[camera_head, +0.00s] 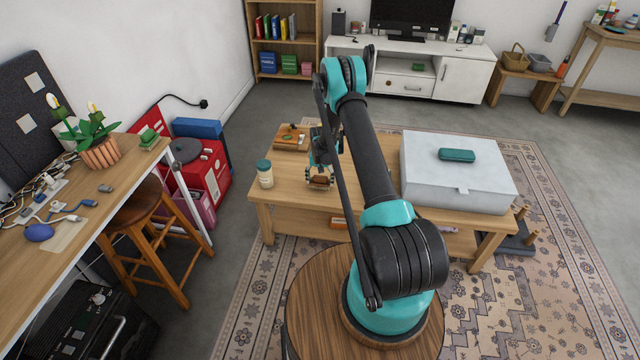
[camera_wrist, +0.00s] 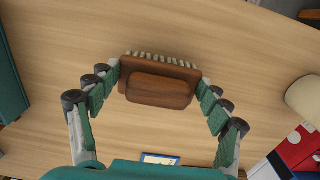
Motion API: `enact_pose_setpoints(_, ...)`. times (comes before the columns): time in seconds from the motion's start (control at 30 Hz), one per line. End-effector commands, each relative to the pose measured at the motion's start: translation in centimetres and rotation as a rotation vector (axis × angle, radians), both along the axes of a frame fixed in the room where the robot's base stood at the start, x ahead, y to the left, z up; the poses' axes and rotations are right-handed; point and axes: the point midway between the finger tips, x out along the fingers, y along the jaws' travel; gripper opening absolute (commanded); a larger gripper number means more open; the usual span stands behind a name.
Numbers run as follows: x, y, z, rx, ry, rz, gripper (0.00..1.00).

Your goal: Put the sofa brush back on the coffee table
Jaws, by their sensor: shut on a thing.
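The sofa brush (camera_wrist: 158,92) has a brown wooden back and pale bristles. My gripper (camera_wrist: 159,82) is shut on it, with a green-padded finger against each end. In the head view the brush (camera_head: 320,183) shows small below my gripper (camera_head: 320,172), at the front left part of the wooden coffee table (camera_head: 354,194). The wrist view shows the bare tabletop (camera_wrist: 240,50) around the brush. I cannot tell whether the brush touches the tabletop or is just above it. My arm hides the middle of the table.
A jar with a teal lid (camera_head: 265,174) stands left of the brush. A wooden box (camera_head: 289,138) lies behind it. A large pale box (camera_head: 458,172) with a green case (camera_head: 456,155) on top fills the table's right side. A stool (camera_head: 142,205) stands left.

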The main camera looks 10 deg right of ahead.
Motion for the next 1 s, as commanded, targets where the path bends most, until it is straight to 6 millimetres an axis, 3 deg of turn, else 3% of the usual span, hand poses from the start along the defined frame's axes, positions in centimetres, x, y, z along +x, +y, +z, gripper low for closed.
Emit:
enact_pose_setpoints(0.1, 0.02, 0.00, -1.26, 0.000, 0.000, 0.000, 0.45)
enact_pose_setpoints(0.47, 0.00, 0.00, -1.61, 0.000, 0.000, 0.000, 0.45)
enact_pose_setpoints(0.5, 0.01, 0.00, -1.58, 0.000, 0.000, 0.000, 0.81)
enact_pose_setpoints(0.63, 0.00, 0.00, -1.56, 0.000, 0.000, 0.000, 0.97)
enact_pose_setpoints(1.0, 0.00, 0.00, -1.44, 0.000, 0.000, 0.000, 0.98)
